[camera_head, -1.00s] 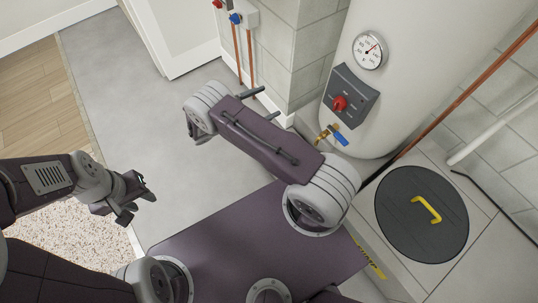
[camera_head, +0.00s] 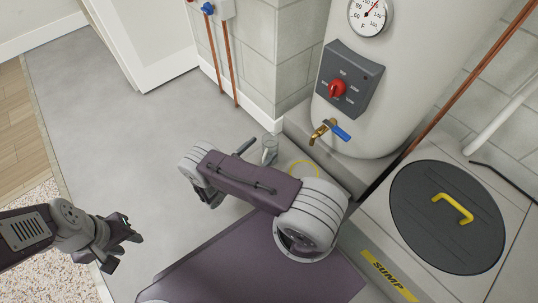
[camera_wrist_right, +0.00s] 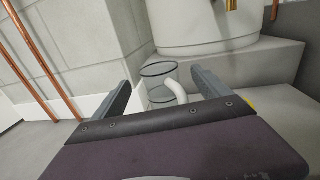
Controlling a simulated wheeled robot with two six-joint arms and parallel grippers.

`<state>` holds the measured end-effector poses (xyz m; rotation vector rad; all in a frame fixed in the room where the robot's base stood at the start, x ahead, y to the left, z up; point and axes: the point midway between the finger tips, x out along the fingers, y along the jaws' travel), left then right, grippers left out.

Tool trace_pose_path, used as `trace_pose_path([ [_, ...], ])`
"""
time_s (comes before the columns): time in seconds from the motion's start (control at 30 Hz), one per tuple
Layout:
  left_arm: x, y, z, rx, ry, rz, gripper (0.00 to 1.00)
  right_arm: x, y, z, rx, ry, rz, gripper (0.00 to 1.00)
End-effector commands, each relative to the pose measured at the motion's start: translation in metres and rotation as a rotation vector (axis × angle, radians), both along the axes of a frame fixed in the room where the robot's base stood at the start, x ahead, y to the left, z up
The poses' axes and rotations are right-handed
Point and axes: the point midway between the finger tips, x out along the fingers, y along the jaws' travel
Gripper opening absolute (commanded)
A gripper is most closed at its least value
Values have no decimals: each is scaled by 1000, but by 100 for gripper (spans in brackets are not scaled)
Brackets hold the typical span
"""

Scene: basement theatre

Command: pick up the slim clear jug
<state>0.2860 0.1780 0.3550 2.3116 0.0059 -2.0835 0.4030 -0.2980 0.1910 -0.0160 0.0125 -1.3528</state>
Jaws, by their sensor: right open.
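The slim clear jug (camera_head: 270,150) stands on the grey floor near the wall corner, left of the tank. In the right wrist view the jug (camera_wrist_right: 158,71) shows a dark rim and a pale curved handle (camera_wrist_right: 177,91). My right gripper (camera_wrist_right: 161,82) is open, with the jug's upper part appearing between its two fingers. I cannot tell how far apart they are in depth. The jug's lower part is hidden behind my gripper. My left gripper (camera_head: 124,246) is open and empty at the lower left, well away from the jug.
A white tank (camera_head: 410,75) on a raised plinth has a brass tap (camera_head: 321,131) near the jug. A yellow ring (camera_head: 304,168) lies on the floor beside it. Copper pipes (camera_head: 228,60) run up the wall. A sump lid (camera_head: 446,217) is at the right. Floor at left is clear.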

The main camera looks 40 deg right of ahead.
Motion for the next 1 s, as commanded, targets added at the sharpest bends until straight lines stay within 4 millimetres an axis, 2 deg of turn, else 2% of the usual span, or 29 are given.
trace_pose_path([
  [0.17,0,0,-33,0,0,0,36,6,-31,-11,1,-1,-7,87],
  [0.3,0,0,-37,0,1,0,36,10,-47,-5,0,0,-4,87],
  [0.53,0,0,-35,0,0,0,36,11,-49,-2,0,0,-1,87],
  [0.83,0,0,-35,0,0,0,36,11,-49,-2,0,0,-1,3],
  [0.87,0,0,-35,0,0,0,36,11,-49,-2,0,0,-1,0],
  [1.0,0,0,-35,0,0,0,36,11,-49,-2,0,0,-2,0],
])
